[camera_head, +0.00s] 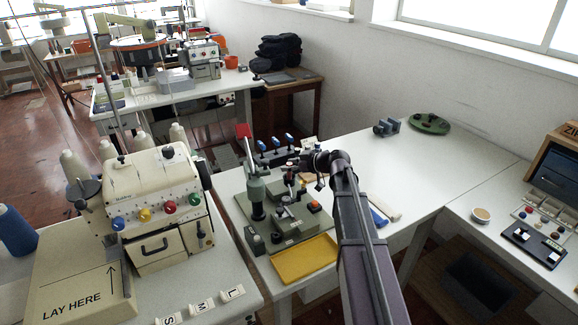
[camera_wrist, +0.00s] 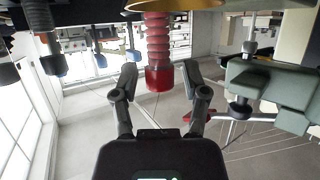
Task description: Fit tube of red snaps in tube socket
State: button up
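A tube of red snaps (camera_wrist: 158,50) shows in the wrist view, which looks upside down. It is a stack of ridged red pieces with a smooth red end, beside a gold-coloured round part (camera_wrist: 180,4) at the top edge. My gripper (camera_wrist: 158,76) has one finger on each side of the tube, with a narrow gap at both sides; it is open. I cannot tell which part is the tube socket.
Blue-topped posts (camera_head: 275,145) stand left of my gripper. A yellow tray (camera_head: 303,258) lies in front of the press. The grey-green press head (camera_wrist: 270,85) is close on the right in the wrist view. The white table (camera_head: 395,165) is mostly clear to the right.

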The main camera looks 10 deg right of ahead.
jog(key=shift+r, duration=0.2)
dwell(0.3)
jog(key=shift+s+d+r+p, duration=0.1)
jog(key=shift+r+p, duration=0.25)
jog(key=shift+p, duration=0.15)
jog(key=p+v, duration=0.4)
jog(key=v, duration=0.7)
jog(key=shift+s+d, duration=0.15)
jog(key=shift+d, duration=0.1)
